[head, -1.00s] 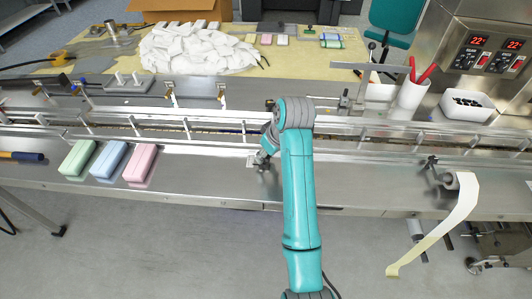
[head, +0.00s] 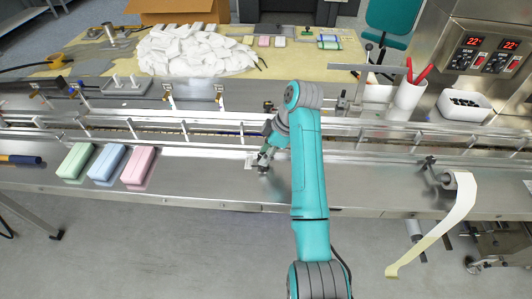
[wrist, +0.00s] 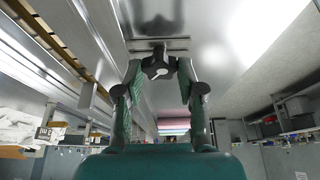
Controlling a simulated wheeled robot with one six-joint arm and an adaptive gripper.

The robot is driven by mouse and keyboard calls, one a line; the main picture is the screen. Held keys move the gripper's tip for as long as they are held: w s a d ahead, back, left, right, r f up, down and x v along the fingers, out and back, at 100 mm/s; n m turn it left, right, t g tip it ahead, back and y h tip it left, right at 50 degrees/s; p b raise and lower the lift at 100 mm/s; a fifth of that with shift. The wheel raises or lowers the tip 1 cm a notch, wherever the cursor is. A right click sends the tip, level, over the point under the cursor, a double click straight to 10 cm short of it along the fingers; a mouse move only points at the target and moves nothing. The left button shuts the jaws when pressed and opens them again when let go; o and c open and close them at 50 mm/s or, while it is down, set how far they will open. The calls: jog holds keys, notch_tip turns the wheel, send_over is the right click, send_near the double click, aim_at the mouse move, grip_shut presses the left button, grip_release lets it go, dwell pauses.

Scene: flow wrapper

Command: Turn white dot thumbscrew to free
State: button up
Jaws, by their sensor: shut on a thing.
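A dark lobed thumbscrew (wrist: 158,66) sits at a metal bracket in the wrist view, between the tips of my gripper (wrist: 160,78). Both fingers touch it from the sides, and the gripper is shut on it. A small pale spot shows on its face, but I cannot tell surely whether it is the white dot. In the head view my gripper (head: 262,164) is low at the front of the steel machine bed, by a small pale plate (head: 250,161). The thumbscrew is too small and covered to make out there.
Green (head: 76,161), blue (head: 107,162) and pink (head: 139,166) blocks lie left on the steel bed. Guide rails (head: 360,146) run behind my gripper. A film strip (head: 460,212) hangs at the right. A white pile (head: 195,50) lies on the rear table. The bed between the pink block and gripper is clear.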

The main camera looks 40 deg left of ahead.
dwell(0.4)
jog(key=o, duration=1.1)
jog(key=shift+o, duration=0.2)
